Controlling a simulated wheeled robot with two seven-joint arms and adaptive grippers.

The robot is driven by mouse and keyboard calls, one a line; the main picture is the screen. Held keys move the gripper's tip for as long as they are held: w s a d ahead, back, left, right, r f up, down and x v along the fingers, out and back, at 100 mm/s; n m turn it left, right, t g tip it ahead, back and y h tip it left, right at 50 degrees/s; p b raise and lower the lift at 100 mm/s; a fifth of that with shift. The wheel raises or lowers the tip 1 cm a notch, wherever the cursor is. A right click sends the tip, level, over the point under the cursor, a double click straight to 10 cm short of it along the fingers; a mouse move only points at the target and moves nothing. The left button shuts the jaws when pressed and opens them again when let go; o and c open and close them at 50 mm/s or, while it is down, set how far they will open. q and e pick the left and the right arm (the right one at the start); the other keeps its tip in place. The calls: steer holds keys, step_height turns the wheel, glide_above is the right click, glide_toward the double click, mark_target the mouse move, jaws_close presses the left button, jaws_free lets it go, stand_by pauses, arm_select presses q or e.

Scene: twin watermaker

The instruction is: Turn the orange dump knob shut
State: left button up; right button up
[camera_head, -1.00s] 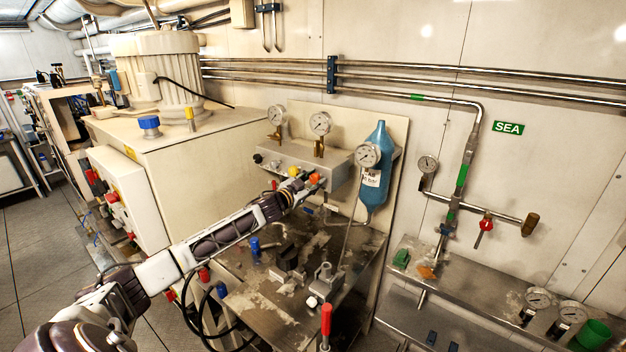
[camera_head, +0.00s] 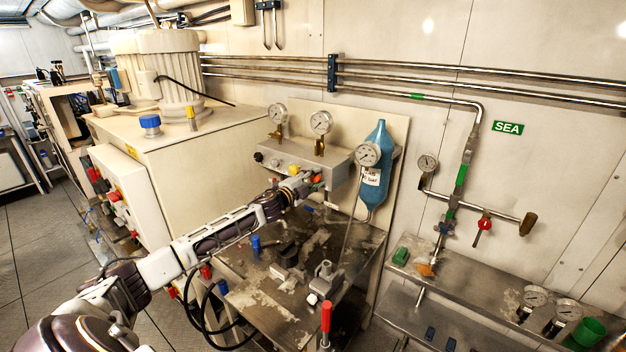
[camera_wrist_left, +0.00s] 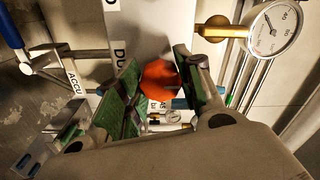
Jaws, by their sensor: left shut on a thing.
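The orange dump knob (camera_head: 318,178) sits on the front of the grey valve panel (camera_head: 290,158), at its right part, partly hidden by my gripper. In the left wrist view the round orange knob (camera_wrist_left: 158,78) shows between the green-padded fingers. My left gripper (camera_head: 309,183) reaches it from the lower left and is shut on it; it also shows in the left wrist view (camera_wrist_left: 157,70). I cannot tell the knob's exact turn angle. My right gripper is in neither view.
A yellow knob (camera_head: 294,169) is close to the left of my gripper. Pressure gauges (camera_head: 367,154) and a blue bottle (camera_head: 377,170) stand near the panel. Below is a metal bench (camera_head: 260,300) with fittings and a red-handled lever (camera_head: 326,318).

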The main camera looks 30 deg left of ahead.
arm_select(q)
steer(key=shift+m, duration=0.3)
steer(key=o, duration=1)
steer(key=shift+o, duration=0.2)
steer(key=shift+s, duration=0.25)
steer(key=s, duration=1.1)
steer(key=shift+s+a, duration=0.25)
steer(key=shift+a, duration=0.15)
stand_by(0.7)
steer(key=shift+f, duration=0.1)
stand_by(0.5)
